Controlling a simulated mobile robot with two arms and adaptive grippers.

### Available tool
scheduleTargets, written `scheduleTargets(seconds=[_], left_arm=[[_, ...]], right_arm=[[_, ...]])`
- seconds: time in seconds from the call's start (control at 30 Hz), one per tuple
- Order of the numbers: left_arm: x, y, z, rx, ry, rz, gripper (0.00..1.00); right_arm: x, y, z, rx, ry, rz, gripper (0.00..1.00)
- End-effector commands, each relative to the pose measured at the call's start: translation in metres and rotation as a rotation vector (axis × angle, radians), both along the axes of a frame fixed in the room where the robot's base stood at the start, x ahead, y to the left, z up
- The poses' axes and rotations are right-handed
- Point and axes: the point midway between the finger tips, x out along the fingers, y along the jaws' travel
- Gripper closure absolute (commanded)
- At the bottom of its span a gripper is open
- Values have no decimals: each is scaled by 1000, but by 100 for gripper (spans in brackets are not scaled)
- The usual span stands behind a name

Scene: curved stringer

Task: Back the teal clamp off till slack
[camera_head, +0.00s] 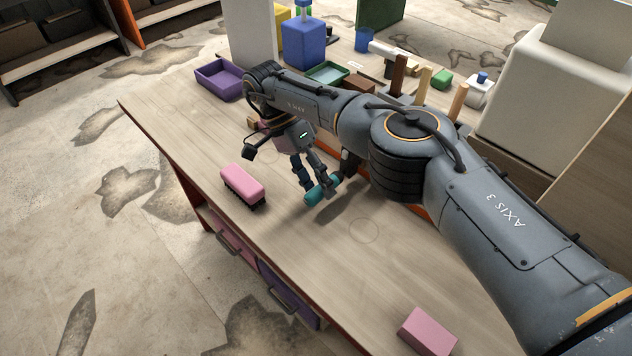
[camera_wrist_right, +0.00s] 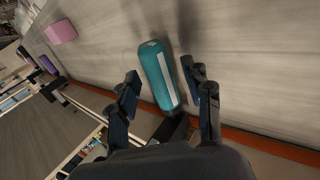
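The teal clamp part (camera_head: 322,190) is a rounded cylinder low over the wooden tabletop, beside my right gripper's fingers. In the right wrist view the teal cylinder (camera_wrist_right: 160,75) has a pale strip along it, and a dark piece (camera_wrist_right: 172,127) sits at its near end by the orange table edge. My right gripper (camera_head: 314,183) reaches down to it from above. In the wrist view the right gripper's fingers (camera_wrist_right: 165,78) stand apart on either side of the cylinder, with a narrow gap visible on the left. Contact on the right is unclear. My left gripper is out of view.
A pink-topped brush (camera_head: 243,182) lies left of the gripper, and a pink block (camera_head: 427,332) lies near the front. A purple tray (camera_head: 219,79), a blue container (camera_head: 303,44) and a green tray (camera_head: 327,74) stand farther back. The tabletop's left side is mostly clear.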

Motion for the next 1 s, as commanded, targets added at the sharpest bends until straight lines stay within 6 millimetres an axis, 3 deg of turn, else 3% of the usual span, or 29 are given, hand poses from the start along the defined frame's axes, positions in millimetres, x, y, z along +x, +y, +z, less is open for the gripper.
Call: scheduleTargets(seconds=[0.33,0.47,0.7,1.0], left_arm=[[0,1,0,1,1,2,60],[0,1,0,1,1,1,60],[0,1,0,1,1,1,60],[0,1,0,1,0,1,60]], right_arm=[[1,0,9,0,-4,3,50],[1,0,26,-2,-5,3,50],[1,0,73,-3,-6,1,50],[0,0,99,-1,-1,1,50]])
